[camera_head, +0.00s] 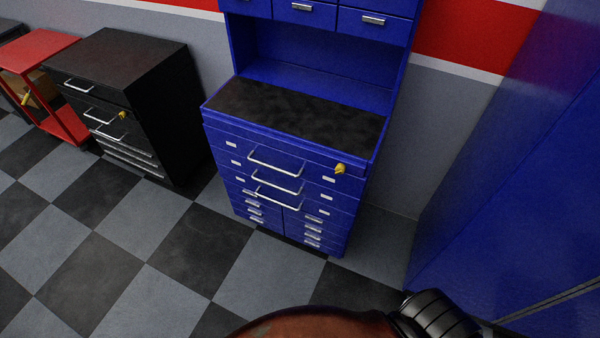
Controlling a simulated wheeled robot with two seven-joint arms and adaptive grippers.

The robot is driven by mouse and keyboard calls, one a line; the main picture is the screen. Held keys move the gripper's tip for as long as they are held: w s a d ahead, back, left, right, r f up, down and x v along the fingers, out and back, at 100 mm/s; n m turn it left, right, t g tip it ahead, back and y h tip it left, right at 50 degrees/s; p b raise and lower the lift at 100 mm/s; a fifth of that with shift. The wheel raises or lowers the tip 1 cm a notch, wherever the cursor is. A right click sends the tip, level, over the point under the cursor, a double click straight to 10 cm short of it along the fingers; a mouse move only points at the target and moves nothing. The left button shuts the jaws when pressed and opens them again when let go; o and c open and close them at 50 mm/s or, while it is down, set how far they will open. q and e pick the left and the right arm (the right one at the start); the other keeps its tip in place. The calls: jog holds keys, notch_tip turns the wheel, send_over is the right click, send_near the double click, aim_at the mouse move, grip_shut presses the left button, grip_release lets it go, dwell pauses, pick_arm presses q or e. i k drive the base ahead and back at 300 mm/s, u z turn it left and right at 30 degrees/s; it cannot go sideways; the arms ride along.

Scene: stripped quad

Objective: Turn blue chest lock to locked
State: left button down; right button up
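The blue chest (310,222) stands against the wall in the middle of the view, with drawers, silver handles and a dark top. Its yellow lock (340,169) sits at the upper right of the front face, right of the top drawer handle. The lock is too small to tell which way it is turned. The chest's drawers look shut. Neither of my grippers shows in this view, and nothing is seen touching the lock.
A black drawer chest (165,95) with its own yellow lock stands to the left, beside a red cart (38,52). A large blue panel (510,180) rises at the right. The checkered floor (130,235) in front of the blue chest is clear.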

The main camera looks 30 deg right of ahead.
aim_at(340, 168)
jog(key=u, duration=0.35)
jog(key=i, duration=0.7)
jog(key=z, duration=1.1)
